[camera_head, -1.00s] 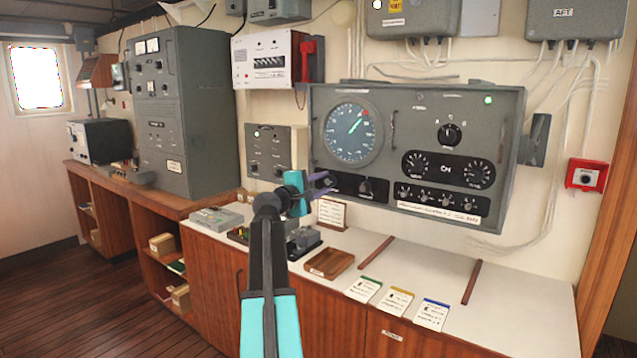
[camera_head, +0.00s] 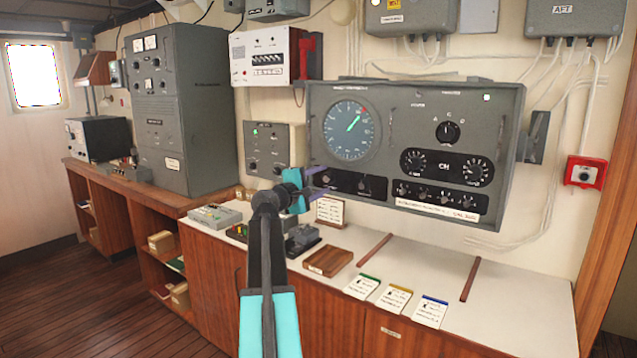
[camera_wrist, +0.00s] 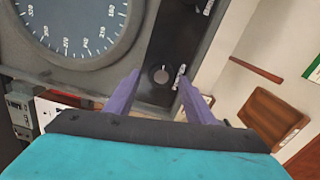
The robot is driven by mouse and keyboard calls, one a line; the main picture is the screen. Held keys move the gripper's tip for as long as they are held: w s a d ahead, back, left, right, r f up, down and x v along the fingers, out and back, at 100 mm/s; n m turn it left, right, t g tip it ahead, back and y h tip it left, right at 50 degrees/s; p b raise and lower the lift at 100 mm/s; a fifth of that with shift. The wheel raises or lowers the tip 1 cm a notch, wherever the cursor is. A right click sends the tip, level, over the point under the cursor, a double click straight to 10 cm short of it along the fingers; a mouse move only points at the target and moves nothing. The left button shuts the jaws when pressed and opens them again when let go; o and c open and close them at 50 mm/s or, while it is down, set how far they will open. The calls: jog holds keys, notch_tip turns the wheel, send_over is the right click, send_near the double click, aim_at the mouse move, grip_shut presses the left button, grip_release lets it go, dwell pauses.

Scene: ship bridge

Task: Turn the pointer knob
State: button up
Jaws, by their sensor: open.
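A grey console (camera_head: 400,110) on the wall carries a round dial and several knobs. Below the dial is a black strip with a small round knob (camera_wrist: 162,75) bearing a pale pointer line, seen in the wrist view. My gripper (camera_wrist: 160,79) is open, its two purple fingers on either side of this knob in that picture. I cannot tell whether they touch it. In the head view my gripper (camera_head: 322,182) is at the strip's left end and partly hides it. A second knob (camera_head: 364,187) sits further right on the strip.
A larger selector knob (camera_head: 447,132) and several small knobs are on the console's right half. Below, the counter (camera_head: 510,290) holds a wooden tray (camera_head: 328,261), coloured cards and two wooden strips. A red wall box (camera_head: 585,173) is at the right.

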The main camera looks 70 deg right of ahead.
jog(key=b+v, duration=0.2)
jog(key=v, duration=1.1)
jog(key=shift+a, duration=0.3)
jog(key=shift+w, duration=0.25)
